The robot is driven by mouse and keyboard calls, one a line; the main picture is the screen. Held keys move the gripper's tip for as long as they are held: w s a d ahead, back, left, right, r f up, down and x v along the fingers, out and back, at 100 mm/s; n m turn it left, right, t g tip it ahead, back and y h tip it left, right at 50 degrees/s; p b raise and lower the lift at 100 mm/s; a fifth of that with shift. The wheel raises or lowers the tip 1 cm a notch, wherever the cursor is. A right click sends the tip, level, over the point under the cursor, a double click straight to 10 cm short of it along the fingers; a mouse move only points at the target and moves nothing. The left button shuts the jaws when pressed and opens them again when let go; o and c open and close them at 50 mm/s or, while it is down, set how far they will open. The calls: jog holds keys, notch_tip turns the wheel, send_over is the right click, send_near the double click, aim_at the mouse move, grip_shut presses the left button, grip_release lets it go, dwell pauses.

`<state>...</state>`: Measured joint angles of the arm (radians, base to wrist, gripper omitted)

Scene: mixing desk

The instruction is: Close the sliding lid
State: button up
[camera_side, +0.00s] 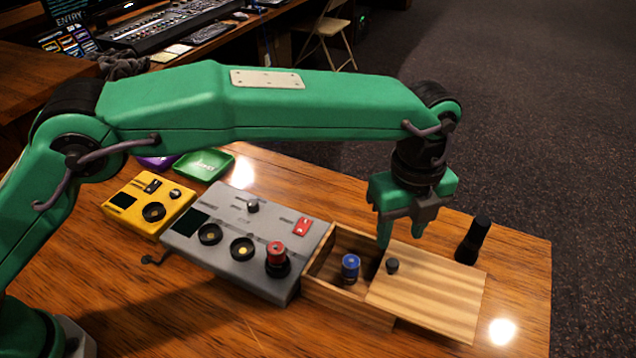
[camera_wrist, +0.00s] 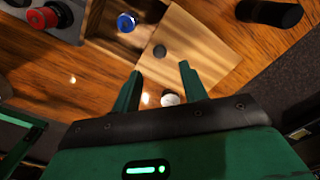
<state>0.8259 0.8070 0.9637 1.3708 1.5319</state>
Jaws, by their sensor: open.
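A wooden box (camera_side: 345,306) stands on the desk with its sliding lid (camera_side: 440,293) drawn part-way to the right. The lid's right part reaches past the box. The left part of the box is uncovered, and a blue knob-like piece (camera_side: 350,267) sits inside it. A small dark knob (camera_side: 391,266) stands near the lid's left edge. My gripper (camera_side: 403,238) is open and empty, pointing down above the lid close to this knob. In the wrist view, the knob (camera_wrist: 159,51) shows just beyond the gap between my fingertips (camera_wrist: 160,69), apart from both; the lid (camera_wrist: 205,50) lies beneath.
A grey control panel (camera_side: 235,270) with a red-topped knob (camera_side: 276,256) adjoins the box's left side. A black cylinder (camera_side: 474,240) stands behind the lid's right end. A yellow device (camera_side: 140,213) and green tray (camera_side: 203,165) are farther left. The desk front is clear.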

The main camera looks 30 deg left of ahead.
aim_at(393, 262)
jog(key=shift+f, duration=3.6)
grip_shut()
